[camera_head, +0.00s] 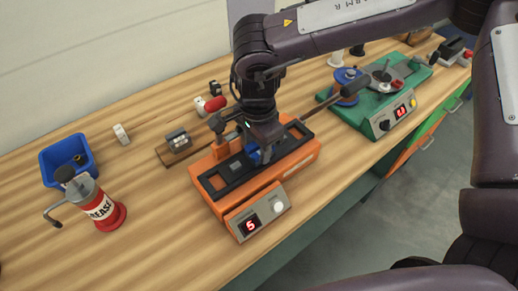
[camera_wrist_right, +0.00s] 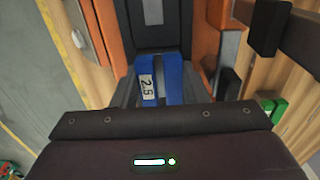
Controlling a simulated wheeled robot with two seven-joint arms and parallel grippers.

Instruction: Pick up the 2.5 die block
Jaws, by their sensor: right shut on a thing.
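The 2.5 die block is blue with a white label reading 2.5 and shows between my fingers in the right wrist view (camera_wrist_right: 172,82). In the head view a bit of its blue (camera_head: 256,155) shows under my right gripper (camera_head: 262,150). The right gripper points down over the orange machine (camera_head: 287,172) and is shut on the block. The block is at the machine's black top plate (camera_head: 215,183); I cannot tell whether it is clear of it. My left gripper is not in view.
A blue bin (camera_head: 48,170) and a red grease can (camera_head: 104,208) stand on the left of the wooden bench. A green machine (camera_head: 372,118) stands at the back right. Small parts (camera_head: 178,140) lie behind the orange machine. The front left bench is clear.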

